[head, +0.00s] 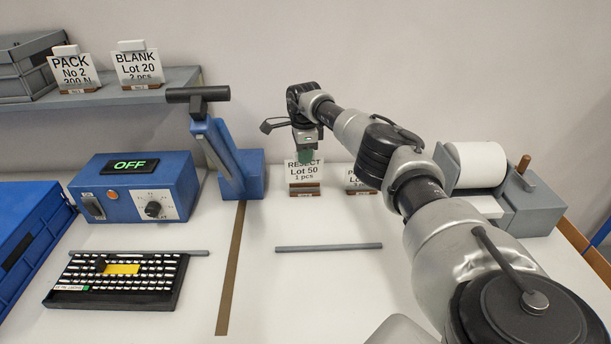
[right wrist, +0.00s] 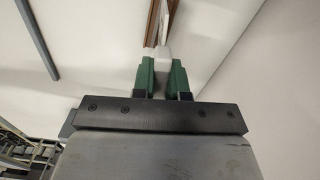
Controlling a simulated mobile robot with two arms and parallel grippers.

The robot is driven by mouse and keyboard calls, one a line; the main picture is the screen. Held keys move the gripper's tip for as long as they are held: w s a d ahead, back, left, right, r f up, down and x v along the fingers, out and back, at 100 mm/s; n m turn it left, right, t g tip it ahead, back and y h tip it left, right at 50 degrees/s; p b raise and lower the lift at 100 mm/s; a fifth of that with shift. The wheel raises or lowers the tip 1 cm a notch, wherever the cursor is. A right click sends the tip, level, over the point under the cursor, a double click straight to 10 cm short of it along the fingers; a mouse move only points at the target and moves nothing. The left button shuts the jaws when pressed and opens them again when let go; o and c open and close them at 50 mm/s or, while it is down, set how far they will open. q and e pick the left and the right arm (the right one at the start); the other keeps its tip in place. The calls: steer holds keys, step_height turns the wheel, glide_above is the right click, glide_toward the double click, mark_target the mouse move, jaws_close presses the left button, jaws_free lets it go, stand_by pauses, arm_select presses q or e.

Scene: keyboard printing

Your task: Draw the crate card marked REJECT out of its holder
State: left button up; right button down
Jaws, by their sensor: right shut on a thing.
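The white card marked REJECT, Lot 50, 1 pcs (head: 304,173) stands upright at the back of the white table. Its lower edge is at a brown and grey holder (head: 304,190); I cannot tell whether it is still seated in it. My right gripper (head: 305,156) is above the card and shut on its top tab. In the right wrist view, the green fingers (right wrist: 162,78) close on the card's white tab (right wrist: 161,56), and the brown holder (right wrist: 153,22) shows beyond. My left gripper is not in view.
A second card (head: 356,180) stands right of REJECT, partly behind my right arm. A blue press (head: 235,165) and a blue OFF box (head: 137,187) stand left. A keyboard (head: 118,281) lies front left. A grey bar (head: 328,247) lies mid-table. A roll printer (head: 480,165) stands right.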

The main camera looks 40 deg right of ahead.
step_height(320, 180, up, 4)
steer(key=p, duration=0.3)
steer(key=shift+r, duration=0.1)
stand_by(0.5)
steer(key=shift+a, duration=0.1)
